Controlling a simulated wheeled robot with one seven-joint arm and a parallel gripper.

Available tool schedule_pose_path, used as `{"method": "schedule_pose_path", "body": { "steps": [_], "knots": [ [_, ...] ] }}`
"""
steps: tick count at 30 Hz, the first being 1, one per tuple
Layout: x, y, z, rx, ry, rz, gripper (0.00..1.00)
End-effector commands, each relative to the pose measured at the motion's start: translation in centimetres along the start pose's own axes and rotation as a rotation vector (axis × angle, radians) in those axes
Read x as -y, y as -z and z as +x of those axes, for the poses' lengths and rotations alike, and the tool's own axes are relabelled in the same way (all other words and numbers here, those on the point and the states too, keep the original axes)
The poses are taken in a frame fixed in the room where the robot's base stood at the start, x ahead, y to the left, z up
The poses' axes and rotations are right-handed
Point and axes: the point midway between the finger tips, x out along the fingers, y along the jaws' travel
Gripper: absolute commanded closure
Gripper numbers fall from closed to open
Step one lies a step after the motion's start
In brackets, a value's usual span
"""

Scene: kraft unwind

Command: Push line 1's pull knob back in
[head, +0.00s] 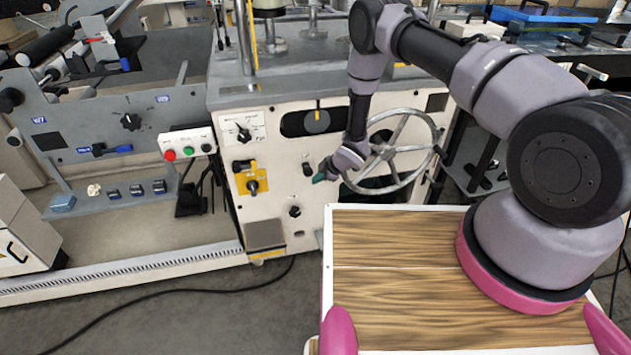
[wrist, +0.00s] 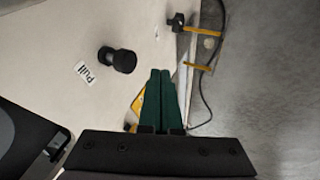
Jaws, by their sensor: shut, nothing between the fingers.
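A round black knob (wrist: 124,61) stands out from the pale panel in the wrist view, with a white "Pull" label (wrist: 84,72) beside it. My gripper (wrist: 161,72) shows green fingers, closed together and empty; their tips are to the right of the knob in that view, apart from it. In the head view my gripper (head: 320,178) is in front of the machine's cream panel (head: 270,135). Two black controls are near it there, one just left of the fingers (head: 307,169) and one lower (head: 295,211); I cannot tell which is the labelled knob.
A large spoked handwheel (head: 407,178) is close to the right of my gripper. A yellow plate with a rotary switch (head: 252,181) and a grey box (head: 265,235) are to its left. A wood-topped surface (head: 400,300) lies in front. Grey floor (wrist: 260,90) shows at right in the wrist view.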

Motion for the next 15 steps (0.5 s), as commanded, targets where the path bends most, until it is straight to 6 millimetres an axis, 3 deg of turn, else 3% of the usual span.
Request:
{"method": "schedule_pose_path", "body": {
  "steps": [15],
  "knots": [
    [0.1,0.0,-7.3,0.0,0.002,0.002,1.0]
  ]
}}
